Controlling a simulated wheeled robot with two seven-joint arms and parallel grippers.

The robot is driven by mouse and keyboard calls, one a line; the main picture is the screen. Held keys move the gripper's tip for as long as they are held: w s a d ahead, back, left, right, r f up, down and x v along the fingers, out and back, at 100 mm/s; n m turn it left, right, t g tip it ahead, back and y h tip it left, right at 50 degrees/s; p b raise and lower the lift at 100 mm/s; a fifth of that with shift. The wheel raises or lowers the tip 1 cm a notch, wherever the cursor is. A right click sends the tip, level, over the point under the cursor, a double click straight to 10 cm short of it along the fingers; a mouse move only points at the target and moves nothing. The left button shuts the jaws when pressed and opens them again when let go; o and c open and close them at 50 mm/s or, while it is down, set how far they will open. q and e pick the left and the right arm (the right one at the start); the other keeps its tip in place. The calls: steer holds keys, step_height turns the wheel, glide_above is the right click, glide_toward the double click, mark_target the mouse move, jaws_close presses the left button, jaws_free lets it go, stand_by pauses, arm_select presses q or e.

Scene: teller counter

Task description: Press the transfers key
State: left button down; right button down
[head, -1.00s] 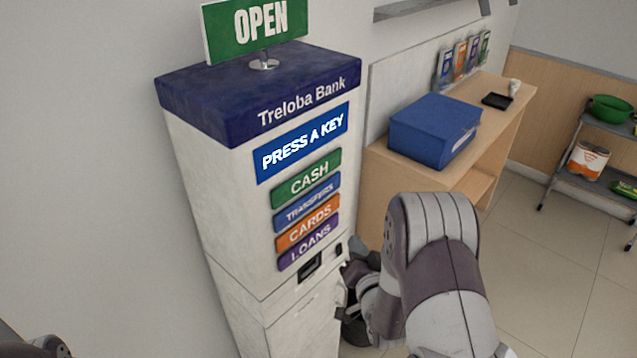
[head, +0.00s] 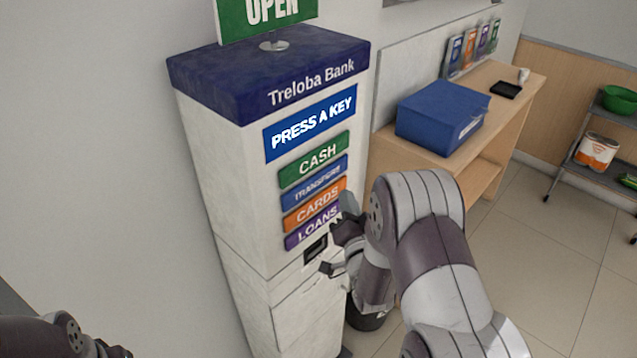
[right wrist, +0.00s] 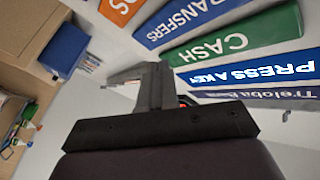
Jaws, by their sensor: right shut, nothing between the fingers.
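The blue transfers key (head: 315,184) is on the front of the bank kiosk (head: 222,170), between the green cash key (head: 313,160) and the orange cards key (head: 314,206). The transfers key also shows at the top of the right wrist view (right wrist: 190,20), tilted. My right gripper (head: 328,268) is shut and empty, low in front of the kiosk, below the purple loans key (head: 312,229) and near the dark slot. Its fingers show in the right wrist view (right wrist: 152,85), apart from the keys. Only the dark end of my left arm shows at the bottom left; its jaws are unclear.
The kiosk screen (head: 310,124) reads "PRESS A KEY". A wooden desk (head: 478,178) with a blue box (head: 440,112) stands to the right, behind my right arm. A shelf rack (head: 600,160) is at the far right.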

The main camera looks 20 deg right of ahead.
mark_target(325, 176)
steer(key=w, duration=0.1)
steer(key=w+a, duration=0.1)
steer(key=w, duration=0.1)
steer(key=w+b, duration=0.1)
steer(key=shift+w+a+f, duration=0.1)
steer(key=shift+w+a, duration=0.05)
steer(key=shift+a, duration=0.2)
steer(key=shift+w+d, duration=0.1)
stand_by(0.3)
stand_by(1.4)
steer(key=shift+w+f, duration=0.1)
steer(key=shift+w, duration=0.05)
steer(key=shift+w+a+b, duration=0.2)
steer(key=shift+b, duration=0.1)
